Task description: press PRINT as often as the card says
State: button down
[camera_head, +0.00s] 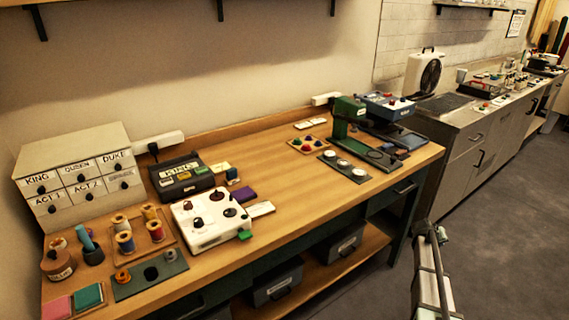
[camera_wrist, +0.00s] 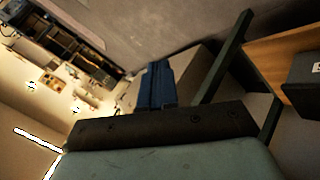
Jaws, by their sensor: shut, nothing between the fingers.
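A dark label device (camera_head: 181,174) with a display reading KING and several coloured keys stands on the wooden table. I cannot read which key, if any, is marked PRINT. A white control box (camera_head: 208,234) with black dials and small knobs stands in front of it. A white card (camera_head: 261,209) lies flat at the box's right side; its writing is too small to read. My gripper (camera_head: 432,232) is off the table's front edge at the lower right, far from these things. In the wrist view its blue fingers (camera_wrist: 158,72) are shut together and empty.
A drawer cabinet (camera_head: 74,166) with name labels stands at the left. Thread spools (camera_head: 125,242) sit in front of it. A green press (camera_head: 348,110) stands at the right end. The table's middle (camera_head: 250,165) is mostly clear. Dark bins (camera_head: 277,284) sit on the lower shelf.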

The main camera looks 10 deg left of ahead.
jog(key=w+a+r+n+t, duration=0.1)
jog(key=w+a+r+t, duration=0.1)
jog(key=w+a+r, duration=0.6)
jog(key=w+a+r+n+t, duration=0.15)
jog(key=w+r, duration=0.35)
jog(key=r, duration=0.6)
jog(key=w+a+r+t, duration=0.35)
jog(key=w+r, duration=0.25)
jog(key=r, duration=0.4)
jog(key=w+a+r+n+t+y, duration=0.2)
jog(key=w+a+r+t+y, duration=0.15)
jog(key=a+r, duration=1.55)
jog(key=s+a+f+g+y, duration=0.15)
jog(key=s+a, duration=0.25)
jog(key=a, duration=1.2)
jog(key=s+a+f+g+y, duration=0.1)
jog(key=s+a+g, duration=0.15)
jog(key=a, duration=1.35)
jog(key=s+a+f+n+g, duration=0.1)
jog(key=s+a+f, duration=0.1)
jog(key=s+a, duration=0.9)
jog(key=s+a+f+n+g+y, duration=0.1)
jog(key=s+a+f+n+g, duration=0.1)
jog(key=s+a, duration=0.9)
jog(key=a, duration=0.6)
jog(key=shift+a+f, duration=0.25)
jog(key=shift+f, duration=0.1)
